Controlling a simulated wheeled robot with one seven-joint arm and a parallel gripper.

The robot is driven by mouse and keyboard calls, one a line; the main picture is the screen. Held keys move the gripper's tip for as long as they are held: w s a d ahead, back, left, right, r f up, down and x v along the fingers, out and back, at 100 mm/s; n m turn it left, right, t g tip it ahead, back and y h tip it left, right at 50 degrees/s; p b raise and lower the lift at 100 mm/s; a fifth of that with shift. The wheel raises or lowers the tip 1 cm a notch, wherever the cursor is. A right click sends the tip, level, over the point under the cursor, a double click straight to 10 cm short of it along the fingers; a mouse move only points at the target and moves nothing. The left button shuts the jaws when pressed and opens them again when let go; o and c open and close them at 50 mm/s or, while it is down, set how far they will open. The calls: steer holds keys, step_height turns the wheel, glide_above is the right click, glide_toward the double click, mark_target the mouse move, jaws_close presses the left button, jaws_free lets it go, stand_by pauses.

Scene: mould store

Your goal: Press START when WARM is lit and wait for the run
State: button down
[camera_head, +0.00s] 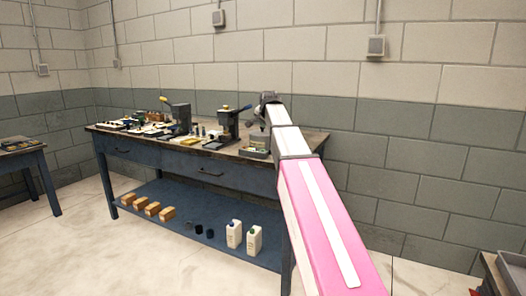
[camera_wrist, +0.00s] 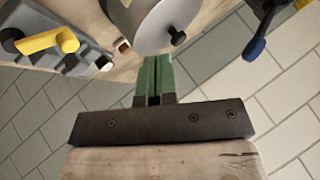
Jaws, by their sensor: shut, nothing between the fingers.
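In the wrist view my gripper (camera_wrist: 152,62) shows two green fingers side by side, shut and empty. A round grey disc-like part (camera_wrist: 165,22) with a black knob is just beyond the fingertips; I cannot tell whether they touch. In the head view my arm reaches over the right part of the blue workbench (camera_head: 230,175), its dark wrist above the top; the fingers cannot be made out there. A small grey box-like unit (camera_head: 255,153) sits on the bench below the wrist. I cannot make out a START button, a WARM lamp or any lettering in either view.
Presses with levers (camera_head: 228,122) and small tools stand on the bench to the left. The wrist view shows a yellow handle (camera_wrist: 48,42) at left and a dark-blue handle (camera_wrist: 254,47) at right. White bottles (camera_head: 234,233) and wooden blocks (camera_head: 152,208) stand on the lower shelf.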

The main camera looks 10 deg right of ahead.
mark_target(263, 150)
steer(key=shift+f, duration=0.1)
steer(key=shift+f, duration=4.35)
steer(key=shift+f, duration=0.15)
steer(key=shift+f, duration=0.25)
steer(key=shift+f, duration=0.45)
steer(key=shift+r, duration=0.85)
